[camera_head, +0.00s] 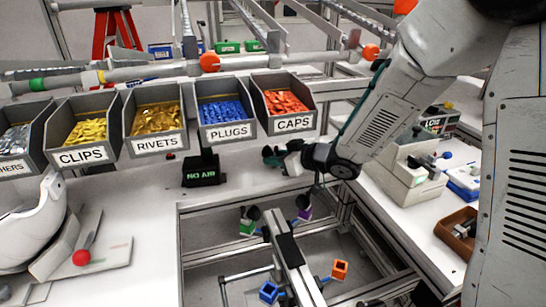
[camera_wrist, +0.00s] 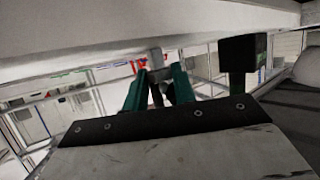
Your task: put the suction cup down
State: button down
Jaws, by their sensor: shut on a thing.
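My gripper (camera_head: 272,156) has teal fingers and is above the white bench, near its front edge and right of the black box. In the wrist view the fingers of my gripper (camera_wrist: 158,88) are close together around a small dark and grey piece, which I take for the suction cup (camera_wrist: 157,93). The fingers hide most of it, and in the head view I cannot make out its shape. Below my gripper, a metal frame carries dark round cups (camera_head: 253,213) with coloured blocks: green, purple, blue and orange.
The black box with green lettering (camera_head: 203,172) stands just left of my gripper. Labelled bins, including CAPS (camera_head: 283,104) and PLUGS (camera_head: 226,112), line the back. A white helmet shell (camera_head: 30,235) is at the left. A brown tray (camera_head: 458,232) lies at the right.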

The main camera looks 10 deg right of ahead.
jog(key=c, duration=1.1)
grip_release()
jog(key=shift+r, duration=0.15)
jog(key=v, duration=1.2)
jog(key=shift+c, duration=0.4)
